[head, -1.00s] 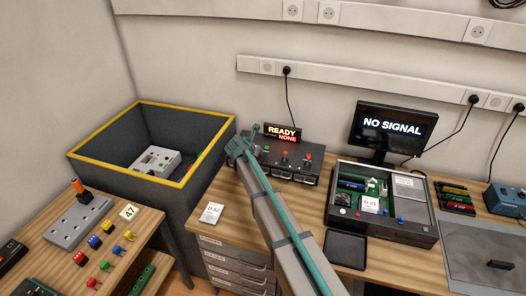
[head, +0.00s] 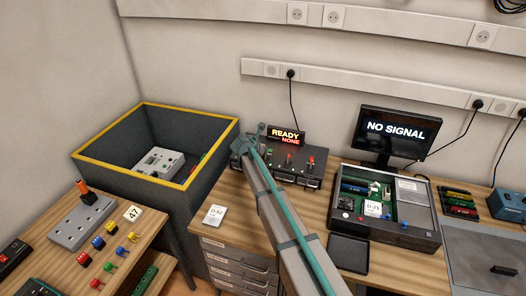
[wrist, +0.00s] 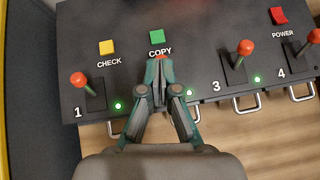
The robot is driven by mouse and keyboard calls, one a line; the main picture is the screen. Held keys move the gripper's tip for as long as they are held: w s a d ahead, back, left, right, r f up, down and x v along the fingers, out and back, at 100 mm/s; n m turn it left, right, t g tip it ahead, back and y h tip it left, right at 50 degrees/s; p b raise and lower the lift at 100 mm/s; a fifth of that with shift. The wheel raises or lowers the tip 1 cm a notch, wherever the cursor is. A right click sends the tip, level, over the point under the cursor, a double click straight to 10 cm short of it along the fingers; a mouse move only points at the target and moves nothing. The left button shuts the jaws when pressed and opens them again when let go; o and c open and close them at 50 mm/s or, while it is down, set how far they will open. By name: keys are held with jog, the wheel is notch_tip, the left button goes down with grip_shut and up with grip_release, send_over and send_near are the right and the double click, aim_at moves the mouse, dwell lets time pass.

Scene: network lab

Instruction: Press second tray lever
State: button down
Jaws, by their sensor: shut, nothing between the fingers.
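The black lever box (head: 297,165) stands on the bench below a sign reading READY / NONE (head: 286,137). In the wrist view the box carries red-knobbed levers: lever 1 (wrist: 79,80) at left, lever 3 (wrist: 245,48) and lever 4 (wrist: 314,38) at right. Between levers 1 and 3, my gripper (wrist: 160,64) is shut, its fingertips just below the COPY label. A bit of red (wrist: 162,57) shows at the tips, likely the second lever's knob; the rest of that lever is hidden. I cannot tell whether they touch. In the head view my gripper (head: 242,147) is at the box's left end.
A yellow CHECK button (wrist: 107,47), green COPY button (wrist: 157,37) and red POWER switch (wrist: 279,16) sit on the box top. Green lights (wrist: 189,93) glow near its front edge. A dark yellow-rimmed bin (head: 103,157) stands left; an open device (head: 385,205) lies right.

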jog(key=shift+r, duration=0.1)
jog(key=shift+r+p, duration=0.65)
jog(key=shift+r, duration=0.05)
jog(key=shift+s+a+r, duration=0.15)
jog(key=shift+s+r, duration=0.1)
jog(key=shift+s, duration=0.15)
jog(key=s+a+r+b, duration=0.2)
jog(key=s+a+r, duration=0.1)
jog(key=r, duration=0.8)
jog(key=shift+s, duration=0.9)
